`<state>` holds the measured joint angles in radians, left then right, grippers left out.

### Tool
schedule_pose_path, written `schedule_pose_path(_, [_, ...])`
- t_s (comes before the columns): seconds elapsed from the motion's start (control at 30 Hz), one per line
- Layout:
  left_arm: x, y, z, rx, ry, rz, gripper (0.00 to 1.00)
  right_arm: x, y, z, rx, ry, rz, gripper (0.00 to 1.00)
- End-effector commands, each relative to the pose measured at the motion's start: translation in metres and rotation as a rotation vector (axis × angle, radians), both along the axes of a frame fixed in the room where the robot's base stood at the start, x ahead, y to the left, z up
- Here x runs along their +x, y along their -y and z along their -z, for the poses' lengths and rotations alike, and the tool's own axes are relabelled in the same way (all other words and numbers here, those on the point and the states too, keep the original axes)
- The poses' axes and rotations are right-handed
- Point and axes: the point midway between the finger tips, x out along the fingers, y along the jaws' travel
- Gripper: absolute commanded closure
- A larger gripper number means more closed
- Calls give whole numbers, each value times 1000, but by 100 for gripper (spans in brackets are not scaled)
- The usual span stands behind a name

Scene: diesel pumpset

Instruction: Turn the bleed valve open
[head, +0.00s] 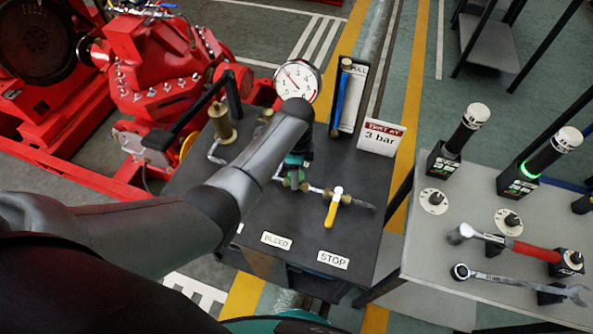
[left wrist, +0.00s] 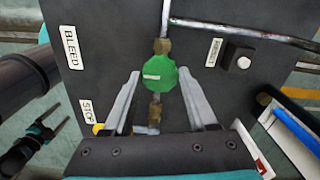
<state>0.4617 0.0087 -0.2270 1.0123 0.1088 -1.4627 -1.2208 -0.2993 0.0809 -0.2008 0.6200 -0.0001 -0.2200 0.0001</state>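The bleed valve's green handle (left wrist: 161,75) sits on a thin pipe with brass fittings, in the middle of the left wrist view. In the head view the green handle (head: 295,178) is mostly hidden by my left arm. The BLEED label (head: 275,240) is on the panel below it. My left gripper (left wrist: 159,76) is open, with one finger on each side of the handle; I cannot tell whether they touch it. In the head view my left gripper (head: 297,165) is over the valve. A dark and teal part in the left wrist view's lower left may be my right gripper (left wrist: 42,132).
A yellow lever (head: 333,208) is just right of the bleed valve, above the STOP label (head: 332,260). A pressure gauge (head: 297,82) and a "3 bar" sign (head: 381,138) stand behind. A bench (head: 430,265) with tools is to the right. The red engine (head: 160,70) is at the upper left.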

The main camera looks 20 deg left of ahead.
Motion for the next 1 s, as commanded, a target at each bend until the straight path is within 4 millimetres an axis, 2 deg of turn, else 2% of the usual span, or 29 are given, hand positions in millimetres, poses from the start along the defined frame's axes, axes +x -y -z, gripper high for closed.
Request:
schedule_pose_path(0.07, [0, 0, 0, 0, 0, 0, 52, 0, 0, 0, 0, 0, 0, 16])
schedule_pose_path(0.5, [0, 0, 0, 0, -1, 0, 100, 0, -1, 0, 1, 0, 0, 16])
schedule_pose_path(0.77, [0, 0, -1, 0, -2, -26, 100, 0, -1, -3, 1, 0, 1, 16])
schedule_pose_path(1.0, [0, -1, -2, 1, -3, -148, 100, 0, -1, -13, 1, 0, 1, 16])
